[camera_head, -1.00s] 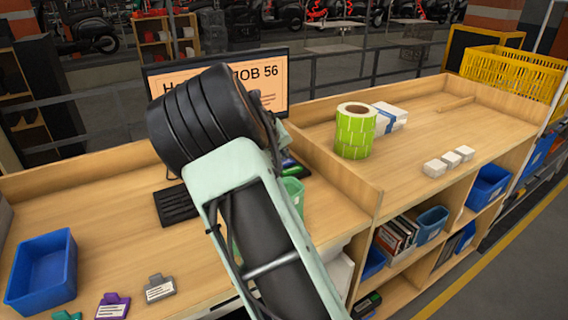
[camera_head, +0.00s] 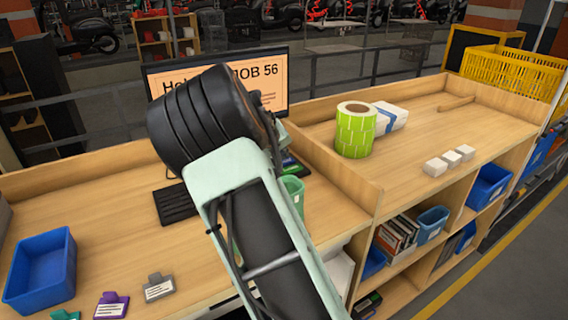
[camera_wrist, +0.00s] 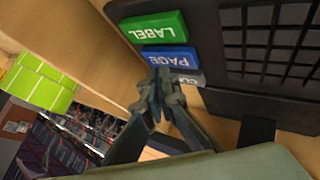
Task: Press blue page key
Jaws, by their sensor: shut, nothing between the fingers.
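The blue key marked PAGE (camera_wrist: 178,60) shows upside down near the middle of the wrist view. A green key marked LABEL (camera_wrist: 150,27) sits above it in the picture, and a grey key (camera_wrist: 191,79), partly hidden, sits below it. My gripper (camera_wrist: 160,77) is shut and empty, with its fingertips at the lower edge of the blue key. I cannot tell whether they touch it. In the head view my arm hides the gripper and most of the keys.

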